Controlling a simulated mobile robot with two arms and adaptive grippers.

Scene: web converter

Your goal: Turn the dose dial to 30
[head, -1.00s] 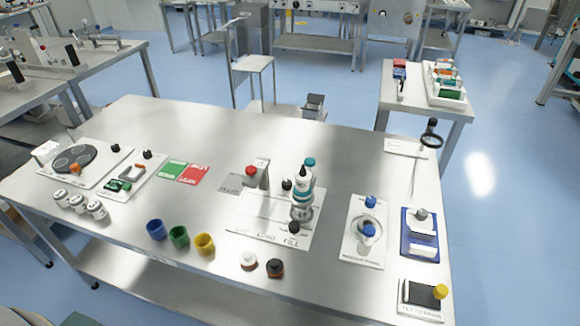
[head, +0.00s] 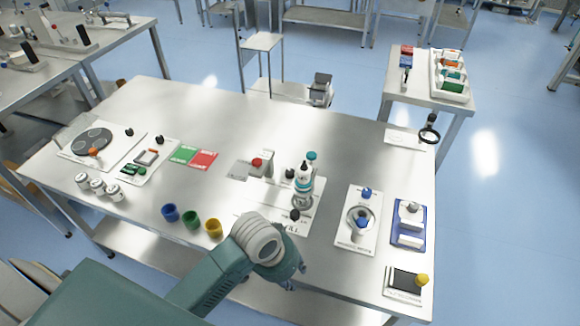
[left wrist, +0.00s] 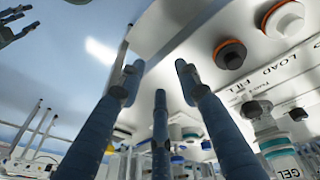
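The filling station is a white plate (head: 262,208) with a clear and teal gel bottle (head: 303,188) standing on it. A black knob (head: 295,215) sits at the bottle's foot and may be the dose dial; no numbers are legible. The bottle also shows at the right of the left wrist view (left wrist: 280,150). My left gripper (head: 290,282) is in front of the station at the table's front edge, apart from it. In the left wrist view its fingers (left wrist: 158,75) are spread and empty. Dark fingers at that view's top left look like my right gripper (left wrist: 18,22).
Two round items with black and white tops and orange rims (left wrist: 231,54) lie beside my left gripper. Blue, green and yellow cups (head: 191,219) stand left of my arm. A plate with blue knobs (head: 357,240) is right of the station. The table's back left is clear (head: 190,110).

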